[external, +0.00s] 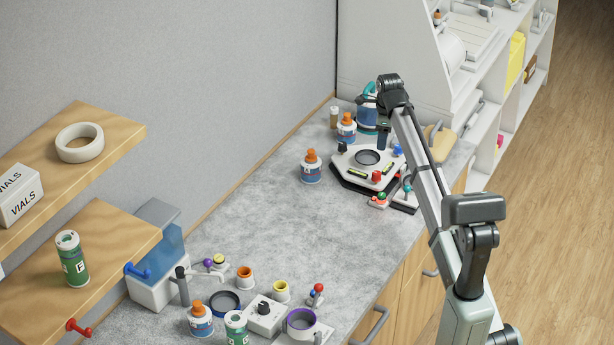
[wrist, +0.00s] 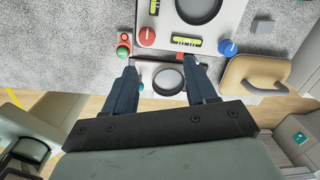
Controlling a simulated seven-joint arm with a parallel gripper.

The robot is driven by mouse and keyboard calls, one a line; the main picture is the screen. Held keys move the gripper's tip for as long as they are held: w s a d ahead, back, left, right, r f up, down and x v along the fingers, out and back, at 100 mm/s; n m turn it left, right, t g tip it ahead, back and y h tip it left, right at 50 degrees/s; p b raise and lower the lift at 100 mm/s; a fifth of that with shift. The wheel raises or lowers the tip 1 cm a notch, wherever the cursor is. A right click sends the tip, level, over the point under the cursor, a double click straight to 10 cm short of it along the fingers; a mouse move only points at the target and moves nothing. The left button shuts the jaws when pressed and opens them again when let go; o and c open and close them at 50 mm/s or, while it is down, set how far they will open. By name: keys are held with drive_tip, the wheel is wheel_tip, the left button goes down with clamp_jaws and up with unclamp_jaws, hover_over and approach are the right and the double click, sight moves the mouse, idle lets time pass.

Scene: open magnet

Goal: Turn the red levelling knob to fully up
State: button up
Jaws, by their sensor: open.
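The red levelling knob (external: 376,176) is on the near corner of a white levelling plate (external: 346,162) with a round opening. In the wrist view the red knob (wrist: 147,36) is at the plate's lower left corner, beyond my fingertips. A blue knob (wrist: 228,47) is at the lower right corner, and two yellow-green bubble vials lie along the plate's edges. My gripper (wrist: 160,64) is open and empty, its fingers apart and short of the plate's edge. In the external view my gripper (external: 384,137) points down near the plate's far side; its fingertips are hard to see there.
A small red-and-green control (wrist: 123,45) stands left of the red knob. A tan-seated object (wrist: 255,75) is right of the plate. Orange-capped bottles (external: 311,167) stand left of the plate. The middle of the grey counter (external: 250,220) is clear.

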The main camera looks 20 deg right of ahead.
sight(377, 173)
drive_tip(key=shift+g, duration=0.3)
drive_tip(key=f, duration=0.4)
drive_tip(key=a+f, duration=0.1)
drive_tip(key=f, duration=0.3)
drive_tip(key=s+f, duration=0.1)
drive_tip(key=f, duration=0.3)
drive_tip(key=shift+a+f, duration=0.35)
clamp_jaws()
